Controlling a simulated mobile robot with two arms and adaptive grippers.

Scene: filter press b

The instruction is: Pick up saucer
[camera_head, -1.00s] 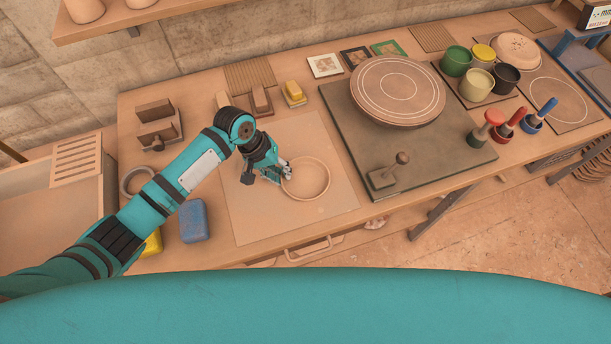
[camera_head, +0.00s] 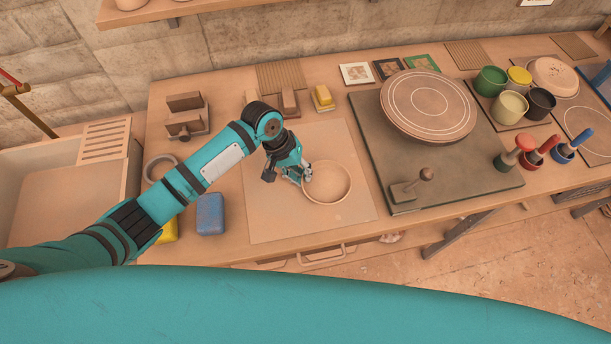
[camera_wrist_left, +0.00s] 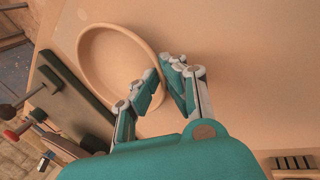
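The saucer (camera_head: 333,187) is a round, shallow, clay-coloured dish over the pale square mat (camera_head: 272,222) on the workbench. In the left wrist view the saucer (camera_wrist_left: 105,62) fills the upper middle. My left gripper (camera_head: 304,176) is at the saucer's left rim in the head view. In the wrist view my left gripper (camera_wrist_left: 162,80) has one finger inside the dish and the other outside, shut on the rim. The saucer seems slightly raised from the mat; the gap beneath it is hard to see. My right gripper is not in view.
A banding wheel (camera_head: 428,105) on a dark board (camera_head: 470,180) stands right of the mat, with a small stamp-like tool (camera_head: 410,188) at its near corner. A blue block (camera_head: 210,214) lies left of the mat. Cups and brushes stand far right.

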